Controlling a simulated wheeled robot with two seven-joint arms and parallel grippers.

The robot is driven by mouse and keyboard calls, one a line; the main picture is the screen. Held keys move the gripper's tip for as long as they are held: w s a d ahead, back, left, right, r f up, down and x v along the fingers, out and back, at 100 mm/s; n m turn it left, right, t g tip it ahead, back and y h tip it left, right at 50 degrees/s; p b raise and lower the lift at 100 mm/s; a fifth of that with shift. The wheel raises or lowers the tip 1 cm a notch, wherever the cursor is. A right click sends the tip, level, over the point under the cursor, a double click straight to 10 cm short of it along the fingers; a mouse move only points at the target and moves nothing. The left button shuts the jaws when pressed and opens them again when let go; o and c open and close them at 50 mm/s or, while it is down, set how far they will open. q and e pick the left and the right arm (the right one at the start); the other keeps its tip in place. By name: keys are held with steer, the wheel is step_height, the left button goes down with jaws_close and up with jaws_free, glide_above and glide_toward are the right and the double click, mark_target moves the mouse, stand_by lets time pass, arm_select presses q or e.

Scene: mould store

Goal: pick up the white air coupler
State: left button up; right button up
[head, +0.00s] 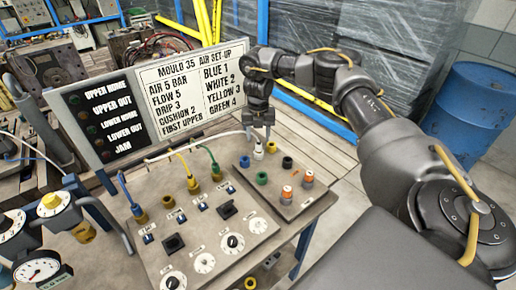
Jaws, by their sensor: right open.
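The white air coupler (258,152) stands upright near the back of the grey panel on the right part of the bench. A white hose (200,143) runs from the sign's foot toward it; where the hose ends is hidden near my gripper. My right gripper (259,137) is open and points down just above the coupler, with its fingertips close to the coupler's top. I cannot tell whether they touch it. My left gripper is not in view.
A control panel (215,240) with knobs and hoses lies to the left. A sign board (150,95) stands behind. A blue drum (480,112) stands at right.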

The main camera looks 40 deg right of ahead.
mark_target(259, 142)
steer(key=shift+s+f+p, duration=0.55)
steer(key=shift+f+p, duration=0.25)
steer(key=f, duration=0.1)
steer(key=w+f, duration=0.1)
steer(key=f, duration=0.1)
steer(key=shift+s, duration=0.2)
steer(key=shift+s+r, duration=0.1)
steer(key=shift+c, duration=0.8)
jaws_close()
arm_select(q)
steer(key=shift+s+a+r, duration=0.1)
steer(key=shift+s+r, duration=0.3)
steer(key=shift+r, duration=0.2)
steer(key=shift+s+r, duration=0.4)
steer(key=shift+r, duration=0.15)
